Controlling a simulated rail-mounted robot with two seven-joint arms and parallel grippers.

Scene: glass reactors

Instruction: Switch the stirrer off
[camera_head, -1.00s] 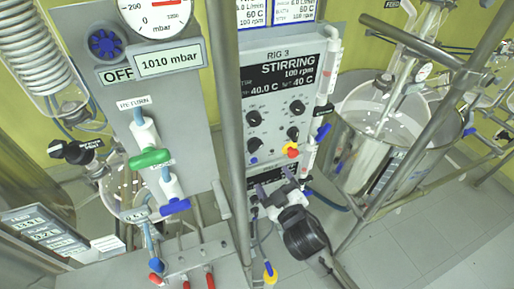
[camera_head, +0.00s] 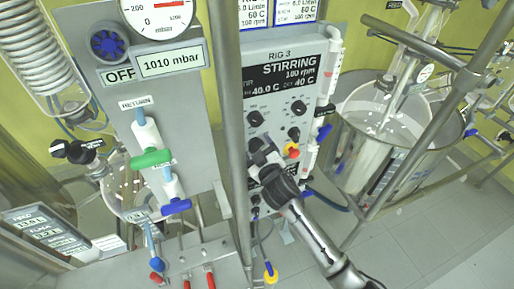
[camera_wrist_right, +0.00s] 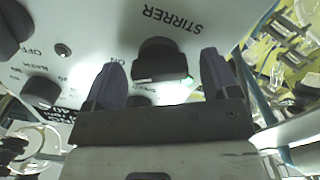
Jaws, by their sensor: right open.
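The Rig 3 control panel (camera_head: 277,100) has a display (camera_head: 280,75) reading "STIRRING 100 rpm". A black knob (camera_wrist_right: 160,58) by the word "STIRRER" shows in the right wrist view, with "ON" printed near it. My right gripper (camera_wrist_right: 163,72) is open, one finger to each side of this knob; whether they touch it I cannot tell. In the head view my right gripper (camera_head: 258,150) is at the lower left of the panel and hides part of it. My left gripper is not in view.
Other black knobs (camera_head: 298,107) and a red and yellow button (camera_head: 292,150) are close to the gripper. A metal post (camera_head: 233,120) stands left of the panel. A glass vessel in a steel bath (camera_head: 385,140) stands to the right.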

